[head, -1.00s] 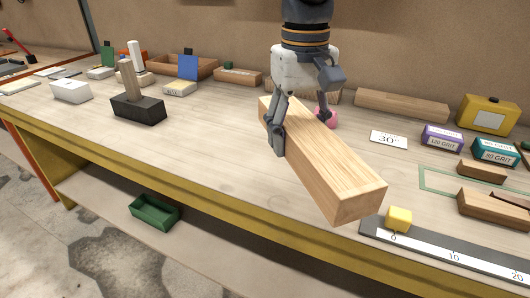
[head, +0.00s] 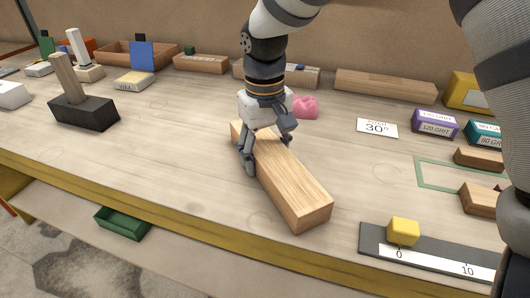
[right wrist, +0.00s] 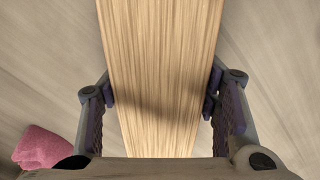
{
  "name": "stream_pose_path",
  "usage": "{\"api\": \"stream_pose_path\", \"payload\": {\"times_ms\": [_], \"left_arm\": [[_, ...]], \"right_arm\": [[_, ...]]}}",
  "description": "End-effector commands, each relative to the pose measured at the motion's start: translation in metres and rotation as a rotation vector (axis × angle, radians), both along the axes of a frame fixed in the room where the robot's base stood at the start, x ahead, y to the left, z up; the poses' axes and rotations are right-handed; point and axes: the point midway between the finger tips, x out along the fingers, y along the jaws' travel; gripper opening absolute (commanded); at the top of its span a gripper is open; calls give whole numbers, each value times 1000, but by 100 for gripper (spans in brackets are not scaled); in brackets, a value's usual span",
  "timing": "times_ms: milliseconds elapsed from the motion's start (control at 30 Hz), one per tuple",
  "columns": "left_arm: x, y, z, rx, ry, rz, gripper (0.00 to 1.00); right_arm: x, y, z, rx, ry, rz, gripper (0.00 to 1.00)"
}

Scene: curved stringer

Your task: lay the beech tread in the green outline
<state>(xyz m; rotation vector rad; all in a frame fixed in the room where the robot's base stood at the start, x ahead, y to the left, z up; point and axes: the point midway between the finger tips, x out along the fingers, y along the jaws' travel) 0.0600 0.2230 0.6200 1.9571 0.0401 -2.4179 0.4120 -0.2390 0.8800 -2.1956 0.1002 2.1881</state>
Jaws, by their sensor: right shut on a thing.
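The beech tread (head: 283,180) is a long pale wooden block, lying diagonally near the front of the bench in the head view. My right gripper (head: 257,148) is shut on its far part, with a finger on each side. In the right wrist view the tread (right wrist: 162,75) runs between the two fingers (right wrist: 160,108). I cannot tell whether its underside touches the bench. The green outline (head: 419,172) is on the bench at the right, apart from the tread, and part of it is hidden by my arm. My left gripper is not in view.
Wooden blocks (head: 481,200) stand by the outline. A yellow cube (head: 403,231) sits on the dark ruler (head: 374,243) at the front right. A 30-degree card (head: 377,128) and a pink cloth (head: 305,106) lie behind. A black block with an upright (head: 84,113) stands left.

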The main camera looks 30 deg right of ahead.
Motion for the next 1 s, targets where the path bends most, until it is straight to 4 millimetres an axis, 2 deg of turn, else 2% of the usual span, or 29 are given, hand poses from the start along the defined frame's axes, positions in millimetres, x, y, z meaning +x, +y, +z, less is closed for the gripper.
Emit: {"api": "stream_pose_path", "payload": {"times_ms": [200, 233, 300, 667, 767, 1000], "left_arm": [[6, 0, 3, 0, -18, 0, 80], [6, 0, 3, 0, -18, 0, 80], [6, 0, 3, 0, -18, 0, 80], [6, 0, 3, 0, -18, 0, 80], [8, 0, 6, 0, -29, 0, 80], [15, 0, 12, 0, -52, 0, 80]], "right_arm": [[-1, 0, 5, -1, -8, 1, 4], [-1, 0, 4, -1, -7, 1, 61], [-1, 0, 5, -1, -7, 1, 76], [0, 0, 9, -1, -10, 1, 76], [0, 0, 29, -1, -16, 0, 76], [0, 2, 95, -1, -16, 1, 76]]}}
